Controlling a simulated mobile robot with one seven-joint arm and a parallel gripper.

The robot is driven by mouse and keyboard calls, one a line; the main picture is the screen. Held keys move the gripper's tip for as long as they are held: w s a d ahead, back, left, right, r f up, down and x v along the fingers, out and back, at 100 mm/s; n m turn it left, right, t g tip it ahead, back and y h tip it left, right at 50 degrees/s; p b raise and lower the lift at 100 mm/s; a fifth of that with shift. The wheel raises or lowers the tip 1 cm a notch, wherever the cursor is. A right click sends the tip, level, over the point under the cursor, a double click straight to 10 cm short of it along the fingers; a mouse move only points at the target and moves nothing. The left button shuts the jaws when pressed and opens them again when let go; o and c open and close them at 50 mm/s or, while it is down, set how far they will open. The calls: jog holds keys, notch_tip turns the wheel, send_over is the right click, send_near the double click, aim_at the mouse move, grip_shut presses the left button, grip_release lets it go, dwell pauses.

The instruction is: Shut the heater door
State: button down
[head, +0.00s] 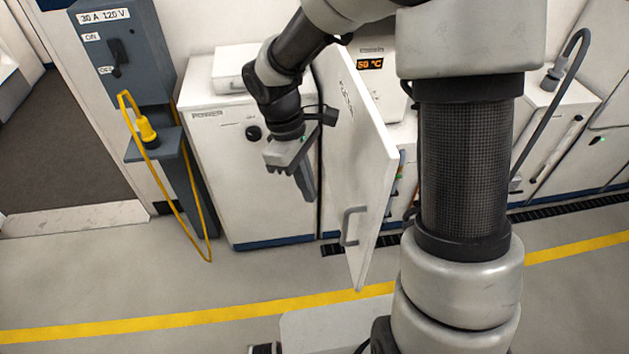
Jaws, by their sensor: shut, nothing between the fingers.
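The heater door (362,155) is a white panel in the middle of the head view. It stands swung open toward me, with a grey bar handle (348,227) low near its free edge. The white heater (376,77) behind it has an orange display reading about 50 °C; most of its front is hidden by the door and my arm. My gripper (307,196) is shut and empty. It points down on the left side of the door, in front of the white power cabinet. I cannot tell whether it touches the door.
The power cabinet (222,180) stands left of the door. A grey-blue electrical box (112,60) with a yellow cable (187,170) is further left. White units with a dark hose (575,75) stand at right. The floor around the yellow line (190,317) is clear.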

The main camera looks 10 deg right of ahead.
jog(key=s+d+f, duration=0.3)
jog(key=d+f, duration=0.2)
jog(key=f, duration=0.3)
jog(key=shift+s+p, duration=0.25)
jog(key=shift+p, duration=0.05)
jog(key=shift+d+f, duration=0.1)
jog(key=shift+d, duration=0.05)
